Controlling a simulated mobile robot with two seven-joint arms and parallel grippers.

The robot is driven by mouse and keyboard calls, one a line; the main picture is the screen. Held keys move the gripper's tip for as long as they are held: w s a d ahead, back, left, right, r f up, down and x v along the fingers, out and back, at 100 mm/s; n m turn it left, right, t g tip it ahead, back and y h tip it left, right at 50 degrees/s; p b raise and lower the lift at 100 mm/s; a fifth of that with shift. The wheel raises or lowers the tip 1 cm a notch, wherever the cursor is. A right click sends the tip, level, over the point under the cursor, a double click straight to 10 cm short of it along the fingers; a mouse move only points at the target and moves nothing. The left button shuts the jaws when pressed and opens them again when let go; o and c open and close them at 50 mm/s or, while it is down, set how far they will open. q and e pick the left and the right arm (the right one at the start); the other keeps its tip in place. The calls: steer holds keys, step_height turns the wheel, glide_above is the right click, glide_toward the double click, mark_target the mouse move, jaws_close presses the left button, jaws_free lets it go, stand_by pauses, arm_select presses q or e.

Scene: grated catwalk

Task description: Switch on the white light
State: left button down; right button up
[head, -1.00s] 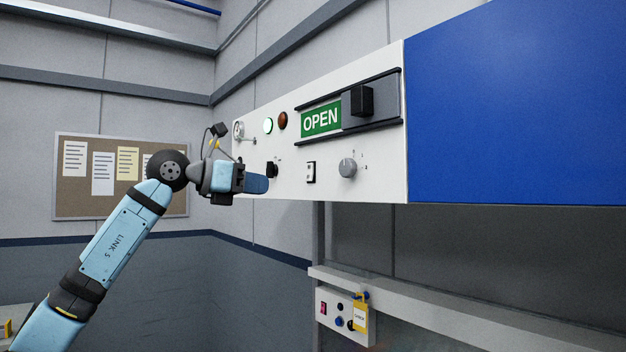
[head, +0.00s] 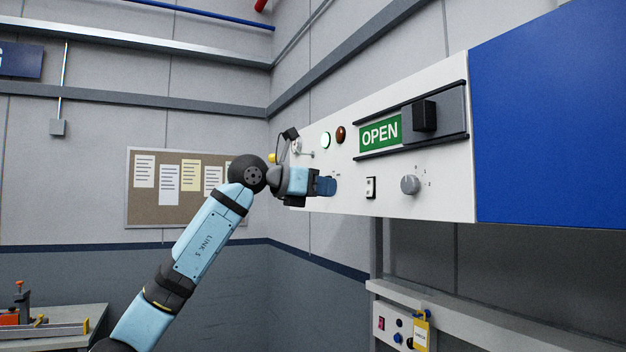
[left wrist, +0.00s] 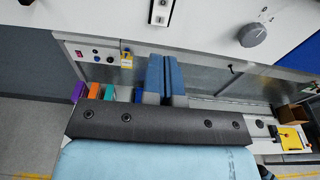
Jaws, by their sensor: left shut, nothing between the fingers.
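A white control panel (head: 440,195) runs along the wall. It carries a pale lamp (head: 326,140) with a greenish rim that looks bright, a dark red lamp (head: 340,134), a black-and-white rocker switch (head: 370,188) and a grey rotary knob (head: 410,185). My left gripper (head: 327,186) is shut and empty, in front of the panel just left of the rocker switch; contact cannot be told. In the left wrist view its blue fingers (left wrist: 166,76) lie together, below the rocker switch (left wrist: 160,12), with the rotary knob (left wrist: 253,35) to the right. My right gripper is not in view.
A green OPEN sign (head: 380,134) sits beside a sliding black handle (head: 424,115). A blue panel (head: 550,120) adjoins on the right. Below is a ledge with a small switch box (head: 393,326) and yellow tag (head: 421,335). A cork board (head: 150,205) hangs behind my arm.

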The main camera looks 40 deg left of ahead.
mark_target(368, 194)
arm_select(q)
steer(key=p+x, duration=0.2)
steer(key=x, duration=0.5)
steer(key=shift+w+d+r+p, duration=0.1)
steer(key=shift+w+r+p, duration=0.05)
steer(key=shift+w+p, duration=0.15)
steer(key=shift+w+d, duration=0.15)
steer(key=shift+w, duration=0.3)
steer(key=shift+f, duration=0.25)
